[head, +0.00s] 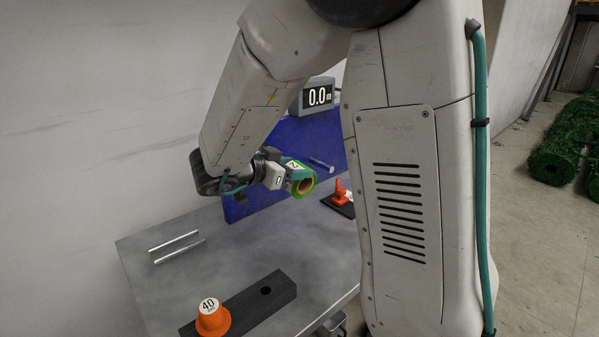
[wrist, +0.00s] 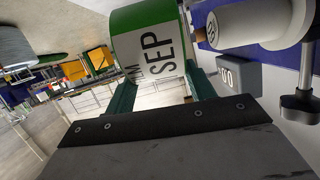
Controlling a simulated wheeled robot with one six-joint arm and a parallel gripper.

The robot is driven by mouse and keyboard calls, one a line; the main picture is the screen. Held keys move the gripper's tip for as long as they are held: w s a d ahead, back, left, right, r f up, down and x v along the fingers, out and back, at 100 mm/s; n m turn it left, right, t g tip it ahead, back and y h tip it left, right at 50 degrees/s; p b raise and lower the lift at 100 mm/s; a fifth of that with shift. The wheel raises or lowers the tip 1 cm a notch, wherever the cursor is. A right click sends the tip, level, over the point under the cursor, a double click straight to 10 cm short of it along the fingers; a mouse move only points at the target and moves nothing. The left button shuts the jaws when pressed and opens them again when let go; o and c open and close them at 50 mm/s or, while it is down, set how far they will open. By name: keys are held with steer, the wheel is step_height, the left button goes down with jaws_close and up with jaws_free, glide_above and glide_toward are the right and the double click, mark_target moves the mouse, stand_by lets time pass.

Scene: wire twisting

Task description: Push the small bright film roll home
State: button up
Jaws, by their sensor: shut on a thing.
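The small bright green film roll (head: 309,187) has an orange-brown core, and its open end faces the camera in the head view. My gripper (head: 297,176) is shut on it and holds it above the bench, in front of the blue panel (head: 242,198). In the wrist view the roll (wrist: 153,44) shows a white label reading SEP, between the teal fingers of my gripper (wrist: 163,92). A bare metal peg (head: 321,164) sticks out from the panel to the right of the roll, apart from it.
A display (head: 318,96) reading 0.0 stands behind the panel. An orange-red clamp (head: 340,192) is right of my gripper. Two metal rails (head: 175,241), a dark block (head: 262,299) with a hole and an orange piece marked 40 (head: 212,318) lie on the bench. The bench middle is clear.

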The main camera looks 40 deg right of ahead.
steer(key=shift+w+r, duration=0.15)
steer(key=shift+w, duration=0.95)
steer(key=shift+w+a+r, duration=0.1)
steer(key=shift+w+r, duration=0.1)
steer(key=shift+w, duration=1.5)
steer(key=shift+w+a+r, duration=0.1)
steer(key=shift+w+r, duration=0.05)
steer(key=shift+w, duration=1.55)
steer(key=o, duration=1.1)
steer(key=v, duration=0.7)
steer(key=shift+s+a+r, duration=0.1)
steer(key=shift+a+r, duration=0.05)
steer(key=shift+a, duration=0.15)
